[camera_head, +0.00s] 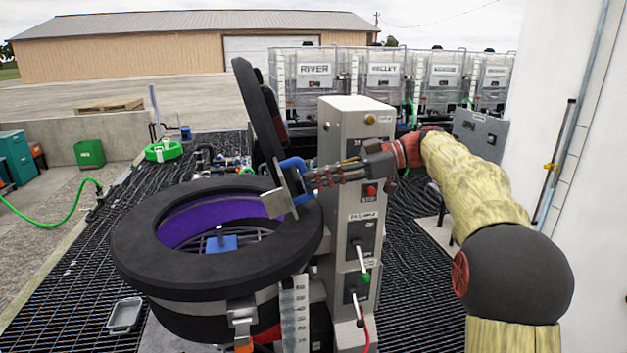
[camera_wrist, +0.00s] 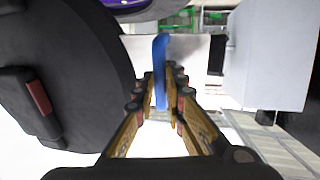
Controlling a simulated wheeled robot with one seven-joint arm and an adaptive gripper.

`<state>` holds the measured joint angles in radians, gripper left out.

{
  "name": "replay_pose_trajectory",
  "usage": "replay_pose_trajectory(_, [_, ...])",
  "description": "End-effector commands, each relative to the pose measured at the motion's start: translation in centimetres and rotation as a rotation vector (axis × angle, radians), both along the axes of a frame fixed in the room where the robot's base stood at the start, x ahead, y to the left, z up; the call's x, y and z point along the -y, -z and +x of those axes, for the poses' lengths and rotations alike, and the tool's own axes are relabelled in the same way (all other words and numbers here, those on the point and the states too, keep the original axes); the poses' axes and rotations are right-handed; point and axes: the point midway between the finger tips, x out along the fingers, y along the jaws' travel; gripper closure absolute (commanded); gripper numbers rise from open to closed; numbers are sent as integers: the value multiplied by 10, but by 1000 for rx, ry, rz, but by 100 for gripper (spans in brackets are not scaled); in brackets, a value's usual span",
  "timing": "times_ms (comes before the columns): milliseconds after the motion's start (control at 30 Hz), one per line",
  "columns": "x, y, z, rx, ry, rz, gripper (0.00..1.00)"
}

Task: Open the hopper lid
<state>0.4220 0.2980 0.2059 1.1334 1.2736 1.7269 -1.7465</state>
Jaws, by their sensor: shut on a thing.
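The hopper (camera_head: 140,245) is a round drum with a thick black rim, left of centre in the head view. Its mouth is uncovered and shows a purple inner wall (camera_head: 185,228) and a grate with a blue piece (camera_head: 222,243) on it. The black round lid (camera_head: 252,110) stands steeply raised at the hopper's back right side. It fills the left of the wrist view (camera_wrist: 65,60). My gripper (camera_wrist: 160,95) is shut on the blue handle (camera_wrist: 160,60); the handle also shows in the head view (camera_head: 293,163). The lid's hinge is not clearly visible.
A grey control post (camera_head: 355,125) with buttons and levers stands close right of the hopper, by my arm. Labelled clear totes (camera_head: 316,85) line the back. A white wall (camera_head: 550,140) is at right. A grey tray (camera_head: 125,315) lies on the grating at left.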

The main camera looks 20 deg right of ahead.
Motion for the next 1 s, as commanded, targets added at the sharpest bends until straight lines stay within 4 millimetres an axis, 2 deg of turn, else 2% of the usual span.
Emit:
replay_pose_trajectory(233, [1, 1, 0, -1, 1, -2, 100])
replay_pose_trajectory(267, [1, 1, 0, -1, 1, -2, 88])
replay_pose_trajectory(567, [0, 1, 0, -1, 0, -2, 71])
replay_pose_trajectory(867, [1, 1, 0, -1, 0, -1, 70])
replay_pose_trajectory(1000, [10, -2, -2, -2, 1, -1, 70])
